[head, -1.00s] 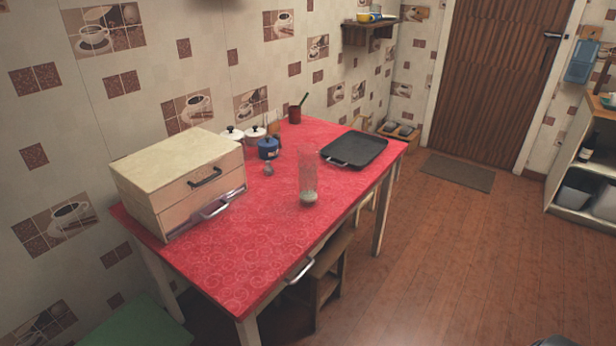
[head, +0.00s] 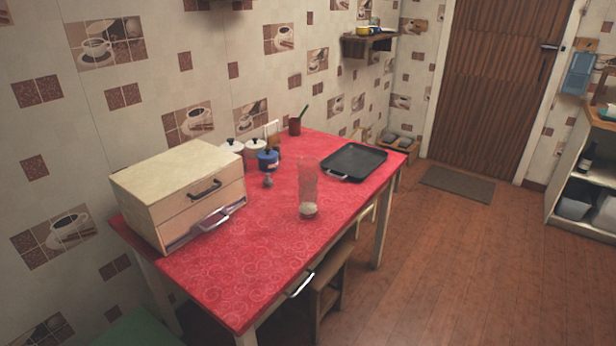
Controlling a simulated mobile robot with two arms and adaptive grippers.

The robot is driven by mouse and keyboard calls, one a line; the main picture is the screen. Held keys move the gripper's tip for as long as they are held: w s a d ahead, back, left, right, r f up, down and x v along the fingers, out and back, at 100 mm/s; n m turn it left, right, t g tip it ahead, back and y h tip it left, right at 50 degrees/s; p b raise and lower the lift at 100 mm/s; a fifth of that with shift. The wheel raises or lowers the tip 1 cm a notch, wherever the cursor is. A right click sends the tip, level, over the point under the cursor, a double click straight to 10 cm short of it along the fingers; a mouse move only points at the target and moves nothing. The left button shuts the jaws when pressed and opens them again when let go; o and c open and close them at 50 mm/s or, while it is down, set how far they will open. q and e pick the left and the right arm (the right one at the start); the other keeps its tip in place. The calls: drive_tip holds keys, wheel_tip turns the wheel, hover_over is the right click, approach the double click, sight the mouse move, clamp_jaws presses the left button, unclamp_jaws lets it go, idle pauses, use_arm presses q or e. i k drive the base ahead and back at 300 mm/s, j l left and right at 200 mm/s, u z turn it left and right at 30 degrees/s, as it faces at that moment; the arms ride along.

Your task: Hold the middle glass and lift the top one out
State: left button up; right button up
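A tall, clear stack of glasses (head: 308,185) stands upright near the middle of the red table. The separate glasses are hard to tell apart at this distance. Something whitish shows at the bottom of the stack. Neither of my grippers shows in the head view, and nothing is touching the stack.
The red table (head: 250,270) bears a wooden drawer box (head: 175,190) at left, a blue pot (head: 268,160) and white-lidded jars (head: 255,150) behind, and a black tray (head: 355,161) at right. A stool (head: 330,275) stands under the front edge. The tabletop around the stack is mostly clear.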

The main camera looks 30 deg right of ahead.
sight(308, 176)
drive_tip(key=i+l, duration=0.1)
drive_tip(key=l, duration=0.25)
drive_tip(key=i+l+u, duration=0.15)
drive_tip(key=l, duration=0.15)
drive_tip(key=i+l, duration=0.1)
drive_tip(key=l, duration=0.25)
drive_tip(key=i+l+u, duration=0.15)
drive_tip(key=l, duration=0.2)
